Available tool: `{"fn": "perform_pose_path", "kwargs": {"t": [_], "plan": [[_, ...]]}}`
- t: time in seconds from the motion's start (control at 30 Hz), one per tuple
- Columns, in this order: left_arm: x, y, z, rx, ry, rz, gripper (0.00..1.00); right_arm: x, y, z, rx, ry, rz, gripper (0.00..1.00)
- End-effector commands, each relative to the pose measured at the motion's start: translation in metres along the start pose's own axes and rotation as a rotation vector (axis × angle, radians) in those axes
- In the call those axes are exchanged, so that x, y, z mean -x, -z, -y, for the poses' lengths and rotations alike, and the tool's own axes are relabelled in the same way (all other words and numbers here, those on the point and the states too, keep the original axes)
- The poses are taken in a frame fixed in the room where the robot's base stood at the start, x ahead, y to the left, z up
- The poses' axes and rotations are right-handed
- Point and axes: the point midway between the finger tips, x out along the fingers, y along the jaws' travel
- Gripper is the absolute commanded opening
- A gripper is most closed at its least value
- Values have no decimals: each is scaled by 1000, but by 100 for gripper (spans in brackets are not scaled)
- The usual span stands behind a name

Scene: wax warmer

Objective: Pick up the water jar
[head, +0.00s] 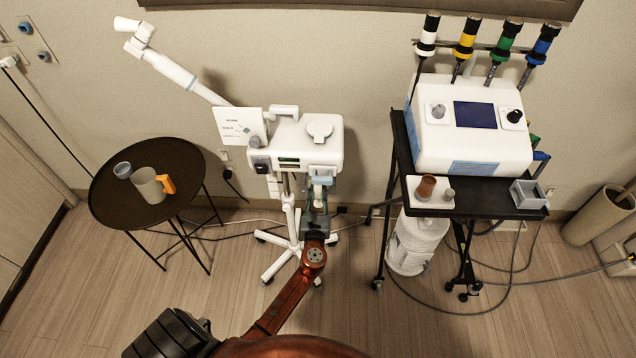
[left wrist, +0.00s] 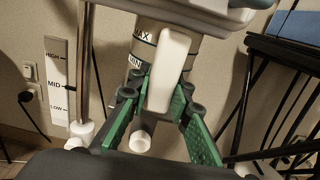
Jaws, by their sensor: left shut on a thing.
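The white steamer unit (head: 295,145) stands on a wheeled pole stand near the wall. The water jar (head: 322,184) hangs under its right part. In the left wrist view the jar (left wrist: 146,50) is grey with MAX and MIN marks and has a white upright handle (left wrist: 172,70). My left gripper (head: 318,207) reaches up from below at the jar. Its green fingers (left wrist: 167,95) are shut on the handle, one on each side. The jar's top sits against the unit's underside; I cannot tell if it is apart from it. My right gripper is in neither view.
A black round table (head: 130,205) at left holds a grey mug with an orange handle (head: 152,185) and a small cup (head: 123,170). A black cart (head: 400,150) at right carries a white device (head: 470,140). Cables lie on the floor. The stand's pole (left wrist: 83,70) is close to the gripper.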

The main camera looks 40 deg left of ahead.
Motion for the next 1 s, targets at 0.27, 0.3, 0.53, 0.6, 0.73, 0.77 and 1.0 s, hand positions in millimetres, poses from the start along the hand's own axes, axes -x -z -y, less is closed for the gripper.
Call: {"fn": "perform_pose_path", "kwargs": {"t": [0.27,0.3,0.53,0.6,0.73,0.77,1.0], "plan": [[60,0,0,2,0,-3,0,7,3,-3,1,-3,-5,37],[68,0,0,1,0,-3,0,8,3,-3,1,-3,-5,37],[106,1,0,2,0,-3,0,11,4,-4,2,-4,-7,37],[114,1,0,1,0,-3,0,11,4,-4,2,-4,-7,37],[124,1,0,1,0,-2,0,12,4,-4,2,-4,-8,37],[126,1,0,1,0,-2,0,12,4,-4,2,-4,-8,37],[132,1,1,2,1,-3,0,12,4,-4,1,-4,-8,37]]}}
